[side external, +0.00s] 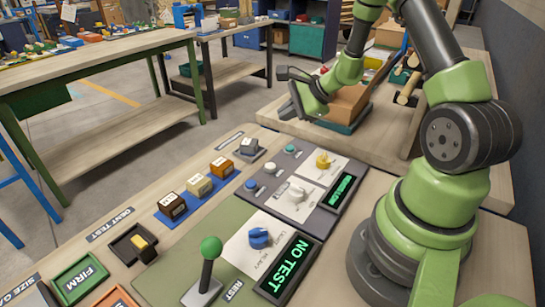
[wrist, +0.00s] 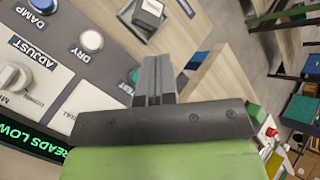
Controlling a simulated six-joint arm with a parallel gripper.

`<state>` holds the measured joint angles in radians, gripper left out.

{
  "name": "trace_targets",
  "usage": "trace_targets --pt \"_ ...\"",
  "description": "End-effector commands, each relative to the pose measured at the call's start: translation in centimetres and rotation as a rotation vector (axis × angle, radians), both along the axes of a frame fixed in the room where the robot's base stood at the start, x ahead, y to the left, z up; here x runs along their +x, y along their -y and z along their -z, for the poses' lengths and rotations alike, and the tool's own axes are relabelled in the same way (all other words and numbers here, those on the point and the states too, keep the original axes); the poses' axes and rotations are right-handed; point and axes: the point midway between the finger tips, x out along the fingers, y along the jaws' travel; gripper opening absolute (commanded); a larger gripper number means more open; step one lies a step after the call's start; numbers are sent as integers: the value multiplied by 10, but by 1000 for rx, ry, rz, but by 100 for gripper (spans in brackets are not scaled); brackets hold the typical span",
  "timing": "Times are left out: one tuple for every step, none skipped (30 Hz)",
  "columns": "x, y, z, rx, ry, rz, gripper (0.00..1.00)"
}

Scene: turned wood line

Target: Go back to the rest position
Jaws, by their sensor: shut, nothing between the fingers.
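My gripper (side external: 285,112) is raised above the back part of the bench, beyond the control panel, in the side external view. In the wrist view its two grey fingers (wrist: 153,72) are together with nothing between them. A panel with a white knob (side external: 297,191), a yellow knob (side external: 323,160) and blue and teal buttons lies on the bench in front of it. The wrist view shows the white knob (wrist: 14,78) by the ADJUST label and a white button (wrist: 92,40) by the DRY label.
A green-topped lever (side external: 211,248) stands upright near the front. Three small labelled blocks sit on a blue strip (side external: 175,221). A NO TEST display (side external: 287,268) is lit. A cardboard box (side external: 347,102) stands behind my gripper. Workbenches (side external: 95,68) stand at the back left.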

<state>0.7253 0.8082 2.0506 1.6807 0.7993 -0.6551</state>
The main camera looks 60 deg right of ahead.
Motion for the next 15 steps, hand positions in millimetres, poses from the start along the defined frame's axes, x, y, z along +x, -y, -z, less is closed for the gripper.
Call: trace_targets --pt "4 -12 -18 -26 22 -65 0" --pt "6 -21 -29 -41 34 -112 0" --pt "7 -35 -46 -67 51 -184 0" --pt "6 -47 -59 -89 63 -244 0" --pt "5 -60 -71 -113 75 -305 0" --pt "1 -76 -88 -146 89 -387 0" --pt "-3 -89 -99 -173 97 -448 0" --pt "-8 -100 -110 -202 105 -507 0" --pt "-16 -115 -123 -240 114 -583 0" --pt "-23 -125 -132 -272 119 -639 0" --pt "-31 -135 -140 -305 124 -694 0" --pt "-42 -147 -150 -353 130 -764 0" --pt "-51 -156 -157 -390 134 -816 0" --pt "-60 -163 -163 -428 138 -863 0" --pt "-73 -172 -170 -481 142 -927 0"
